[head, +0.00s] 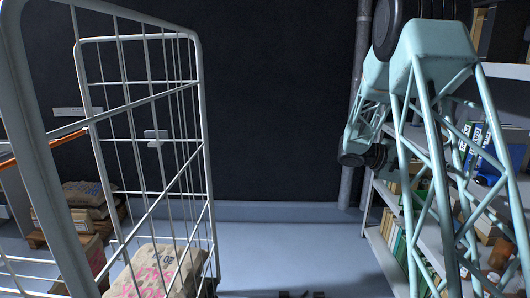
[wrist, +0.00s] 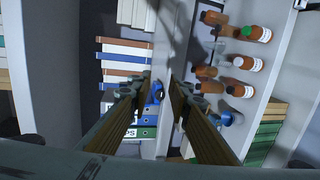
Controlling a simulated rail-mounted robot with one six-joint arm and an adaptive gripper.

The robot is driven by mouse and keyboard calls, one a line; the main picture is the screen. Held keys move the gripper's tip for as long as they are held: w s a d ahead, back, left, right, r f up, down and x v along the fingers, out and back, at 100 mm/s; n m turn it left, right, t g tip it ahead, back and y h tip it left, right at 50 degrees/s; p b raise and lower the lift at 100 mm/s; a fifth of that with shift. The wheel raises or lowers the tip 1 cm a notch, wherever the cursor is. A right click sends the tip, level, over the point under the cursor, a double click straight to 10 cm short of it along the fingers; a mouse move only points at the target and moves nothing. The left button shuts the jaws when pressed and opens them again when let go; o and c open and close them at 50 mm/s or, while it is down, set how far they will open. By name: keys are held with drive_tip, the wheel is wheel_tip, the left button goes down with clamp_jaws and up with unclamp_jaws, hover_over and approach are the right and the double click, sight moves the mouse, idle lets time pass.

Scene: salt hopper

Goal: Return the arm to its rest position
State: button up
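My teal lattice arm reaches up and across the right side of the head view, in front of the shelves. My gripper (wrist: 158,95) shows in the wrist view with its two brown-padded fingers apart and nothing held between them. Shelves with bottles and books lie beyond the fingertips; a small blue object (wrist: 158,92) shows through the gap, and I cannot tell how far off it is. The gripper cannot be made out in the head view.
A wire roll cage (head: 205,130) stands at the left with a printed sack (head: 160,272) in it. More sacks (head: 88,193) lie behind it. A shelf unit (head: 405,215) and a vertical pipe (head: 358,100) are at the right.

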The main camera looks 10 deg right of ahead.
drive_tip(key=s+a+r+t+y, duration=0.1)
drive_tip(key=s+a+r+y, duration=0.2)
drive_tip(key=s+a, duration=0.65)
drive_tip(key=s+a+r+t+y, duration=0.1)
drive_tip(key=s+a+r+y, duration=0.35)
drive_tip(key=a, duration=0.85)
drive_tip(key=s+a+n+t+y, duration=0.1)
drive_tip(key=s+a+t+y, duration=0.1)
drive_tip(key=s+a, duration=0.5)
drive_tip(key=s+a+f+n+t+y, duration=0.1)
drive_tip(key=s+a, duration=0.6)
drive_tip(key=a, duration=0.8)
drive_tip(key=s+a+f+n+t+y, duration=0.1)
drive_tip(key=s+a+t+y, duration=0.3)
drive_tip(key=s+a, duration=0.4)
drive_tip(key=a, duration=0.2)
drive_tip(key=shift+a+n+p, duration=0.3)
drive_tip(key=shift+a, duration=0.1)
